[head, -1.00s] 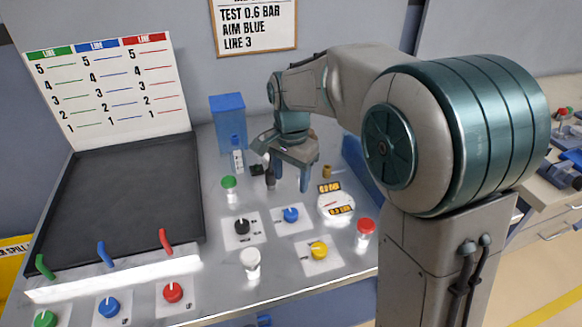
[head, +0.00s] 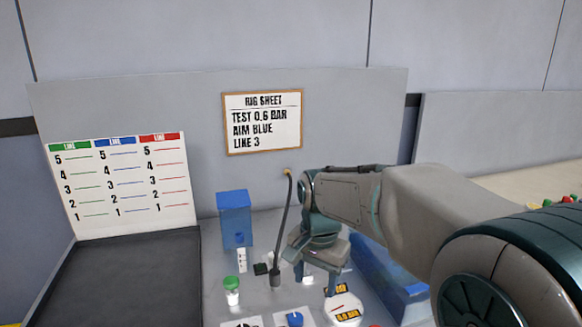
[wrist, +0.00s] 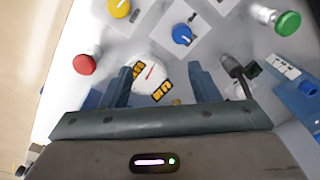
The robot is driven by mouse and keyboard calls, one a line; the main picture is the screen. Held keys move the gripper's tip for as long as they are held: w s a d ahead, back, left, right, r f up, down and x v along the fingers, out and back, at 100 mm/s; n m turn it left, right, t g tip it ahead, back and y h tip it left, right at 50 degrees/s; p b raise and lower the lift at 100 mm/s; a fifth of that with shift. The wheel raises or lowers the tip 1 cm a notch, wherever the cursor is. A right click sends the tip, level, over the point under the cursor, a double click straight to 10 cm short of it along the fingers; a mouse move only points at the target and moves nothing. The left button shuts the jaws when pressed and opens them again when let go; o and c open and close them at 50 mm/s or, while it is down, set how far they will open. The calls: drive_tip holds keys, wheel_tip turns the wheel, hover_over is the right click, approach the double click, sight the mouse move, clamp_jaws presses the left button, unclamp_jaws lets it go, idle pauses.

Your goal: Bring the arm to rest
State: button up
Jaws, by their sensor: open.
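My gripper (head: 313,283) hangs over the bench near the round gauge. Its two fingers also show in the wrist view (wrist: 160,78), spread apart with nothing between them. The gauge (head: 343,309) lies on the bench beyond and below the fingertips; it shows between the fingers in the wrist view (wrist: 150,75). My arm reaches in from the right, bent at the wrist with the gripper pointing down. A dark thin lever or hose (head: 283,225) stands just left of the gripper in the head view.
A blue box (head: 235,218) and a green-capped bottle (head: 231,290) stand left of the gripper. A long blue block (head: 400,285) lies to its right. A rig sheet (head: 262,121) hangs behind. In the wrist view are a red-capped bottle (wrist: 84,64), blue knob (wrist: 182,34) and yellow knob (wrist: 119,8).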

drive_tip(key=s+d+f+n+t, duration=0.1)
drive_tip(key=s+d+n, duration=0.2)
drive_tip(key=s+d, duration=0.2)
drive_tip(key=s+d+f+n+t, duration=0.1)
drive_tip(key=s+d, duration=0.4)
drive_tip(key=s, duration=0.5)
drive_tip(key=shift+s+f+n, duration=0.25)
drive_tip(key=shift+f+n, duration=0.25)
drive_tip(key=shift+n, duration=0.5)
